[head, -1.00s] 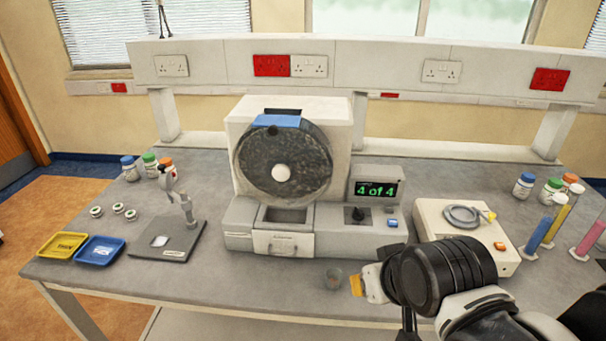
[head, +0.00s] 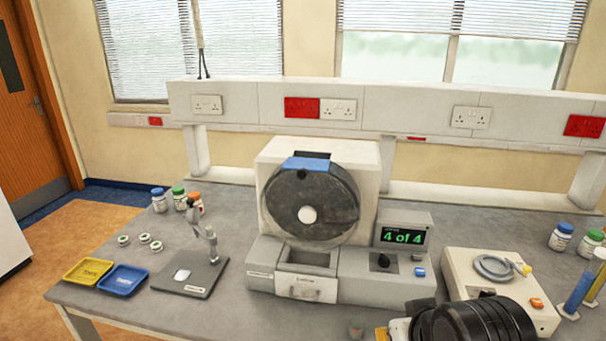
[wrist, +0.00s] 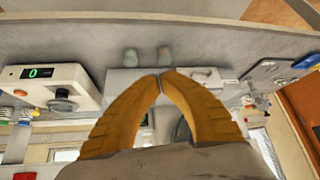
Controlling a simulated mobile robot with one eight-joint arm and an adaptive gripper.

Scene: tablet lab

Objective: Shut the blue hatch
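The blue hatch (head: 307,164) sits at the top rim of a dark round drum (head: 335,205) with a white hub, on the front of a white machine. A dark slot shows just behind the hatch; I cannot tell how far open it is. My gripper's yellow-orange fingers (wrist: 160,78) meet at their tips in the wrist view, with nothing seen between them. In the head view, only a bit of the gripper shows at the bottom edge, below and right of the drum, well apart from the hatch.
A display (head: 404,237) reads "4 of 4" right of the drum. A drawer (head: 306,288) is below it. A stand (head: 205,260) and yellow (head: 88,271) and blue trays (head: 123,280) are left; a cream device (head: 470,261) is right.

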